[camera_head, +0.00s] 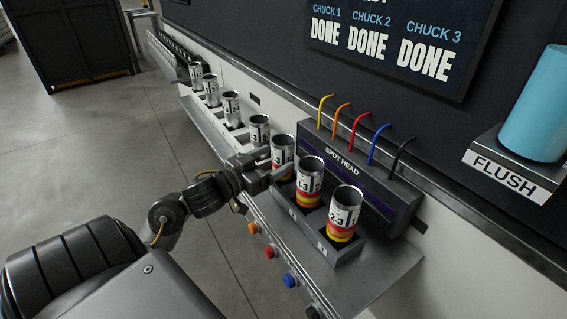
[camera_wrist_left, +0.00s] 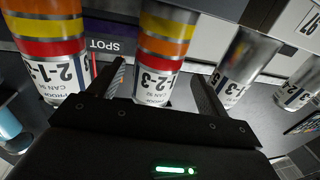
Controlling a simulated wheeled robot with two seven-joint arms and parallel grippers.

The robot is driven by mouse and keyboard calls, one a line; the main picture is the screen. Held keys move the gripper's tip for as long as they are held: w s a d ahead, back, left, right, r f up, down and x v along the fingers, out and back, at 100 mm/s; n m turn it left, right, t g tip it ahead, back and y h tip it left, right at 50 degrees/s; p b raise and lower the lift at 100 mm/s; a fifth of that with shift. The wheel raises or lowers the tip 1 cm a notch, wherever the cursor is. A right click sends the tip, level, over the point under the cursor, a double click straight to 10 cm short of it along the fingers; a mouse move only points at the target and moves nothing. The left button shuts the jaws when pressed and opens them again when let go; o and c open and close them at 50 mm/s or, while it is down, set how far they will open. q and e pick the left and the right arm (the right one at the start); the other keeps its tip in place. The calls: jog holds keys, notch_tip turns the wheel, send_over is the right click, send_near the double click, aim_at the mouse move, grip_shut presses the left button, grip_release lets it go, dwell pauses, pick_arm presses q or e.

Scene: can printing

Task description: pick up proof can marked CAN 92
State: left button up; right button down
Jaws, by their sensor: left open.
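The can (camera_head: 283,151) beside my left gripper (camera_head: 274,174) stands upright in the row, silver with a white label and coloured bands low down. In the left wrist view a can (camera_wrist_left: 160,55) with orange, yellow and red bands shows upside down between the spread fingers of my gripper (camera_wrist_left: 160,82). Its label reads 1-2-3 and seems to say PROOF CAN 92, though the small print is hard to read. The fingers are open; I cannot tell whether they touch it. My right gripper is out of view.
A banded can marked 2-1-3 (camera_wrist_left: 50,60) stands close on one side, a plainer can (camera_wrist_left: 242,65) on the other. Two banded cans (camera_head: 310,172) (camera_head: 345,205) stand at the near end before the SPOT HEAD unit (camera_head: 345,160). Coloured buttons (camera_head: 270,253) line the ledge's front.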

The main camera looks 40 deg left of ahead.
aim_at(288, 153)
pick_arm(q)
jog(key=shift+w+d+f, duration=0.1)
jog(key=shift+w+d, duration=0.1)
jog(key=shift+w, duration=0.65)
jog(key=shift+w+d, duration=0.15)
jog(key=shift+w, duration=0.75)
jog(key=shift+w+d+f, duration=0.1)
jog(key=shift+w+d, duration=0.1)
jog(key=shift+w, duration=0.65)
jog(key=c, duration=1)
